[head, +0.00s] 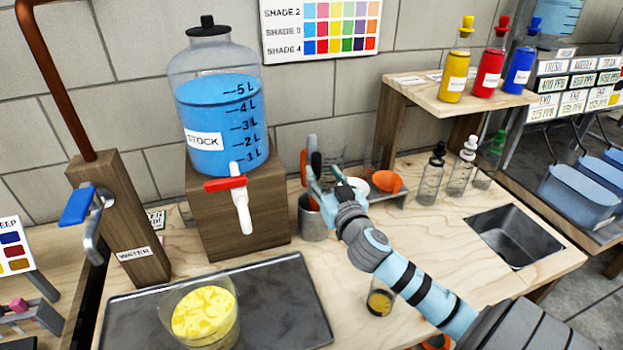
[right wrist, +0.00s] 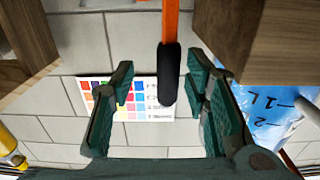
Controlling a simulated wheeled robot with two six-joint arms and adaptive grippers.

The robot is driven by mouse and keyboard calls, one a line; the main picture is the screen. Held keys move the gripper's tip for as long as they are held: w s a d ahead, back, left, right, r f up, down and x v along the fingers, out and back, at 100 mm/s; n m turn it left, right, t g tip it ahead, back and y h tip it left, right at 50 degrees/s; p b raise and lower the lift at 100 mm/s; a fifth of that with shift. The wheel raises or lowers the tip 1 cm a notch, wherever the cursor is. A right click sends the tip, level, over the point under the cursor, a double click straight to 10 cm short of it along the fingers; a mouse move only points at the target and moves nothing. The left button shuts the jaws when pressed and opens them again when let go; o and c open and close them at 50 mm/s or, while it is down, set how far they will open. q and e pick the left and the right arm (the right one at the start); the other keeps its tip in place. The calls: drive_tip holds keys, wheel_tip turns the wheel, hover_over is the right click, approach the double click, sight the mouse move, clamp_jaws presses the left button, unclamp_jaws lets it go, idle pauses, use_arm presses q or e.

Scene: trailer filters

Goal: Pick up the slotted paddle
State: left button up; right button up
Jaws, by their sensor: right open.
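Tools stand in a grey metal cup (head: 313,226) beside the wooden block in the head view. One has a black handle (head: 316,162), and an orange-red part shows just behind it. In the right wrist view, a tool with an orange shaft (right wrist: 171,22) and a black grip (right wrist: 169,75) lies between my fingers, with gaps on both sides. My right gripper (head: 327,183) is open at the cup; it also shows in the right wrist view (right wrist: 160,88). The tools' lower ends are hidden in the cup, so I cannot tell whether one is slotted.
A blue stock jar (head: 219,105) with a red-handled tap (head: 226,184) stands on a wooden block (head: 235,232) left of the cup. An orange bowl (head: 386,181) and small bottles are to the right. A dark tray (head: 270,300) holds a yellow-filled container (head: 204,314) in front.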

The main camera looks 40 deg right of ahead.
sight(311, 162)
drive_tip(key=x, duration=0.4)
drive_tip(key=a+x, duration=0.1)
drive_tip(key=x, duration=0.1)
drive_tip(key=shift+w+d+p, duration=0.1)
drive_tip(key=shift+w+p, duration=0.2)
drive_tip(key=shift+w, duration=0.15)
drive_tip(key=shift+s, duration=0.1)
clamp_jaws()
